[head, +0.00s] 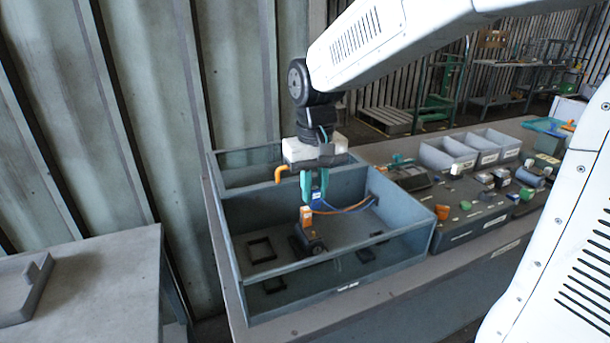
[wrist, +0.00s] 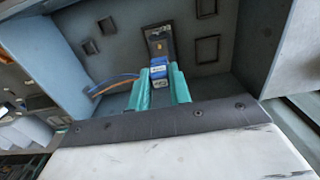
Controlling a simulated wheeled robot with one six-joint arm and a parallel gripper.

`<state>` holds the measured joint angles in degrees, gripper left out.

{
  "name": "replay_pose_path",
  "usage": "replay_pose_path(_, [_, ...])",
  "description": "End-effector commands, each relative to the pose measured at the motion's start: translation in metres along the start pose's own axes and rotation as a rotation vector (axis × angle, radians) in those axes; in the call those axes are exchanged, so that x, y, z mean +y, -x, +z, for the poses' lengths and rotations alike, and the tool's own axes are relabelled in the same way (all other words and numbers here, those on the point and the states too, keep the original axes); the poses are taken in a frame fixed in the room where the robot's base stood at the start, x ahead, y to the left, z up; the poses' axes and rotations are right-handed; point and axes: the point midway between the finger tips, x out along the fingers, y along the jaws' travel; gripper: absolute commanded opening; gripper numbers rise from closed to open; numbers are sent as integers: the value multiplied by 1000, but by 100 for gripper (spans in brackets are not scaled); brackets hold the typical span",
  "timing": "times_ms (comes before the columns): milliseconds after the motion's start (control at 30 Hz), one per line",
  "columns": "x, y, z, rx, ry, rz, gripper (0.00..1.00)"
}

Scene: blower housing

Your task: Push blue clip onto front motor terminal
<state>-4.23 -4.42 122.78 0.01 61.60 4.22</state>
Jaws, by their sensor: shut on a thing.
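My gripper (head: 314,194) has teal fingers and points down into the blower housing (head: 337,289). It is shut on the blue clip (head: 317,192), which also shows between the fingertips in the wrist view (wrist: 159,72). The dark motor (head: 309,243) stands on the housing floor below the gripper, and its dark body shows beyond the clip in the wrist view (wrist: 159,40). An orange clip (head: 306,214) sits upright at the motor, just below and left of the blue clip. The front terminal cannot be made out, nor can contact with the blue clip.
Blue and orange wires (head: 345,209) run to the housing's right wall; they also show left of the fingers in the wrist view (wrist: 112,84). Black square frames (head: 261,250) are on the floor. Housing walls surround the gripper. Parts and grey bins (head: 447,155) lie to the right.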

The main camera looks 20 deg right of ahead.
Motion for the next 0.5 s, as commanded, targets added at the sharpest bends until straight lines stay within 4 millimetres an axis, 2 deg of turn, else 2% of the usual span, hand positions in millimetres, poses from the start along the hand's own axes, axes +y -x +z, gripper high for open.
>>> replay_pose_path(500, [1,-45,0,-2,-2,0,6])
